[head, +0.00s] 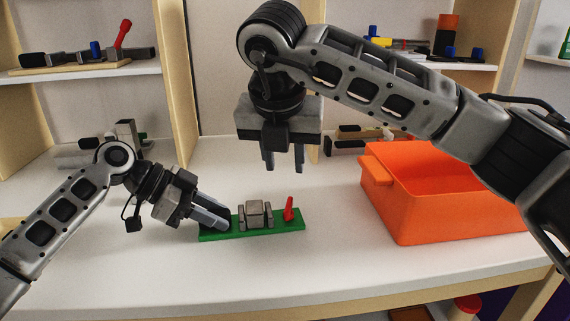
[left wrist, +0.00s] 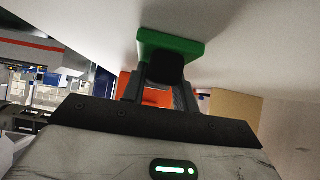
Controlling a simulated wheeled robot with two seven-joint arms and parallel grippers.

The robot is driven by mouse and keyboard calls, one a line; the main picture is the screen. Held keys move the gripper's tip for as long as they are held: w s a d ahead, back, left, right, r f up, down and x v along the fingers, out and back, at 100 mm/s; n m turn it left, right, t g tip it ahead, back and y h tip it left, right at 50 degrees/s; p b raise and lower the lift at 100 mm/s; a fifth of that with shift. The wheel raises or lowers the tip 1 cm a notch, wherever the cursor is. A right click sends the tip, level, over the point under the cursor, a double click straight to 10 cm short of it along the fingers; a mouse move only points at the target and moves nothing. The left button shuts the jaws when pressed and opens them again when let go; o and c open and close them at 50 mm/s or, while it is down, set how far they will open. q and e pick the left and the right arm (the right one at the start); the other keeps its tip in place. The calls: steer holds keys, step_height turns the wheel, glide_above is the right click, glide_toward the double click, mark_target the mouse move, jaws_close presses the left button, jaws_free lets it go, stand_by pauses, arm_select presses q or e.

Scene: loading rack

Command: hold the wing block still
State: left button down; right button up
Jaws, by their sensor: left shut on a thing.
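A green base (head: 252,234) lies on the white worktop. It bears a grey block (head: 255,212) between grey side pieces and a red upright piece (head: 289,209) near its right end. I take this assembly to be the wing block. My left gripper (head: 222,222) reaches down to the base's left end. In the left wrist view its fingers (left wrist: 160,98) are shut on a dark piece (left wrist: 166,68) at the end of the green base (left wrist: 182,45). The held piece is mostly hidden in the head view. My right gripper (head: 284,165) hangs open and empty above and behind the base.
An orange bin (head: 435,224) stands on the right of the worktop. Shelves behind hold boards with fittings (head: 95,62) at left and a dark cylinder with an orange top (head: 447,36) at right. The worktop in front of the green base is clear.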

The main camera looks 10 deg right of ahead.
arm_select(q)
steer(key=c, duration=1)
jaws_free()
steer(key=shift+a, duration=0.1)
